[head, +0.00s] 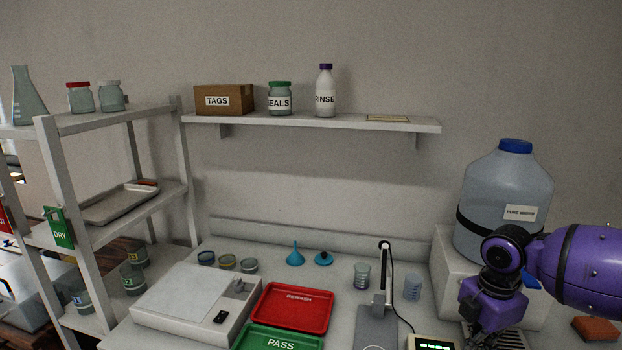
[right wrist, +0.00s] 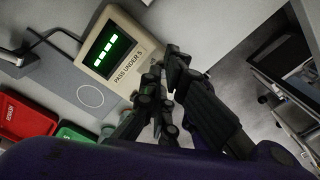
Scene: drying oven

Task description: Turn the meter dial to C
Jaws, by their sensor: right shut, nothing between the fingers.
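The meter (right wrist: 127,72) is a beige box with a lit green display and a "PASS UNDER 5" label. In the head view only the top of the meter (head: 433,343) shows at the bottom edge. I cannot make out the dial or its letters; the fingers cover part of the meter's edge in the right wrist view. My right gripper (right wrist: 165,75) is shut and empty, its fingertips close beside the meter's labelled edge. I cannot tell whether they touch. The purple right arm comes in from the right in the head view. My left gripper is not in view.
A probe stand (head: 381,290) stands left of the meter. The red tray (head: 291,306) and the green PASS tray (head: 278,338) lie further left. A large water jug (head: 506,195) on a white block stands behind my right arm. Beakers stand at the back.

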